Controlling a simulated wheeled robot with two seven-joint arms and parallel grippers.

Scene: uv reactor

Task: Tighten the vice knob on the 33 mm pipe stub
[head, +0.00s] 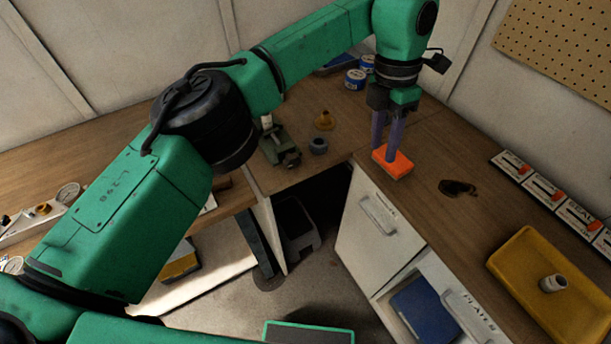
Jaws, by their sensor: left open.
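A small dark green vice (279,146) stands on the corner of the bench, partly behind my left arm. A pale upright piece shows at its back end; I cannot tell whether it is a pipe stub clamped there. The vice's knob is too small to make out. A short grey ring-like piece (318,146) stands on the bench just right of the vice. A light grey pipe-like stub (552,283) lies in the yellow tray (519,240). My left gripper (386,152) is open, pointing down at an orange block (397,165), well right of the vice; contact is unclear. My right gripper is out of view.
A brass-coloured piece (323,120) stands behind the grey ring. Blue-and-white rolls (355,79) are at the back. A dark flat item (457,187) and labelled boxes (543,187) lie on the right bench. A white drawer front (376,212) juts out below the bench.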

